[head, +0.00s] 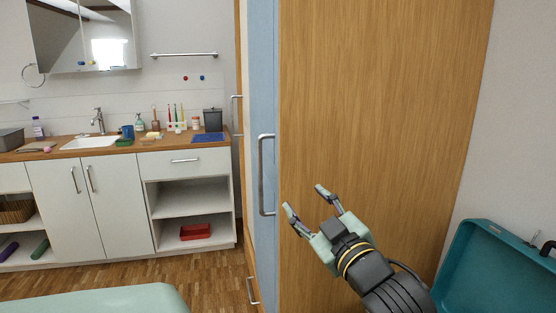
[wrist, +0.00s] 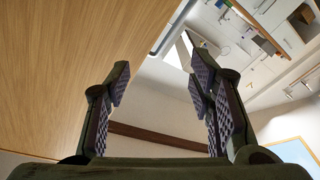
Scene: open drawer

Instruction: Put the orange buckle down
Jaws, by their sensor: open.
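My gripper (head: 306,203) is open and raised in front of the wooden side of a tall cabinet. Its two fingers are spread apart in the wrist view (wrist: 158,90), with nothing between them. I cannot make out an orange buckle in either view.
The tall cabinet (head: 375,110) stands close by, with a metal handle (head: 266,175) on its blue face. A teal open case (head: 490,265) is at the lower right. A counter with a sink (head: 90,143) and a red box (head: 195,231) on a low shelf are at the left. Wooden floor lies between.

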